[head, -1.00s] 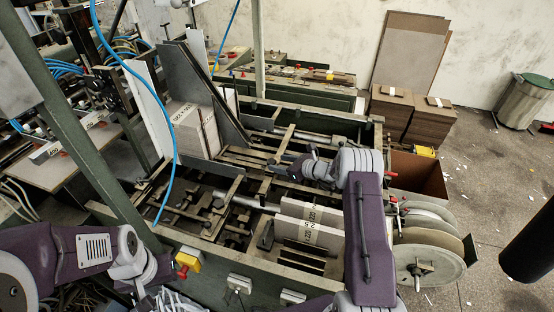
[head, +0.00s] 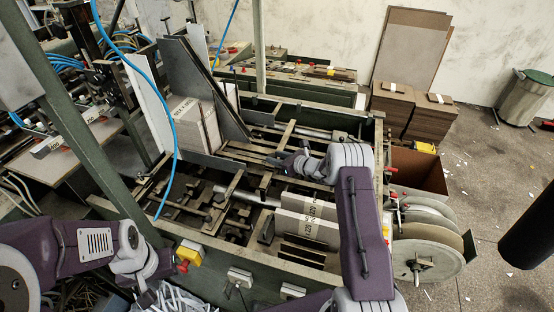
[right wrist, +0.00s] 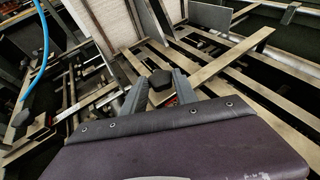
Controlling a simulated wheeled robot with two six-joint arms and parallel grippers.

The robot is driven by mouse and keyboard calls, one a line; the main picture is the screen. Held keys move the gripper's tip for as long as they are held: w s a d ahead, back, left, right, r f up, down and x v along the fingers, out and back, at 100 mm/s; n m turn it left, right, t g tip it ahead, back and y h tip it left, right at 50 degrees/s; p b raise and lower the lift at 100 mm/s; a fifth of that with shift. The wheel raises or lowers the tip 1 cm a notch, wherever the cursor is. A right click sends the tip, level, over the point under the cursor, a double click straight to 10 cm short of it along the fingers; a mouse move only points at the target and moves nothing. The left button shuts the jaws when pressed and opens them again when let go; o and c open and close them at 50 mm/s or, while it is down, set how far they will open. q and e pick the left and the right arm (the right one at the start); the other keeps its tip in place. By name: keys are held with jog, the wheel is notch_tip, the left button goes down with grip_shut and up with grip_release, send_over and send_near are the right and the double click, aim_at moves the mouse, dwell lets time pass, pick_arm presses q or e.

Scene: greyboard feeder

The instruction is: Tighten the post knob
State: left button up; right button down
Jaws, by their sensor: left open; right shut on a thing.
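The dark post knob (right wrist: 160,84) sits between the tips of my right gripper (right wrist: 165,92) in the right wrist view. My right gripper is shut on it. In the head view my right gripper (head: 281,161) reaches left over the feeder rails, beside the near end of the tall upright plates. The knob is too small and dark there to make out clearly. My left gripper (head: 147,290) is open at the lower left, near the machine's front edge, and its tips are partly lost against pale strips behind it.
A greyboard stack (head: 195,126) stands against the upright plates. More labelled boards (head: 308,218) stand in the front part of the feeder frame. A blue hose (head: 172,120) hangs at left. A yellow switch box (head: 190,254) is on the front rail, and a reel (head: 428,256) is at right.

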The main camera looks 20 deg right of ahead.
jog(key=m+h+b, duration=0.1)
jog(key=b, duration=0.1)
jog(key=m+t+h+b, duration=0.1)
jog(key=b, duration=0.1)
jog(key=a+m+h+b, duration=0.1)
jog(key=b, duration=0.1)
jog(key=shift+s+f+h, duration=0.1)
jog(key=shift+f+h, duration=0.15)
jog(key=shift+h, duration=0.05)
jog(key=shift+r+b, duration=0.1)
jog(key=shift+b, duration=0.3)
jog(key=shift+d+r+m, duration=0.15)
jog(key=shift+r+m, duration=0.05)
jog(key=shift+m, duration=0.1)
jog(key=c, duration=0.9)
grip_release()
jog(key=shift+c, duration=0.2)
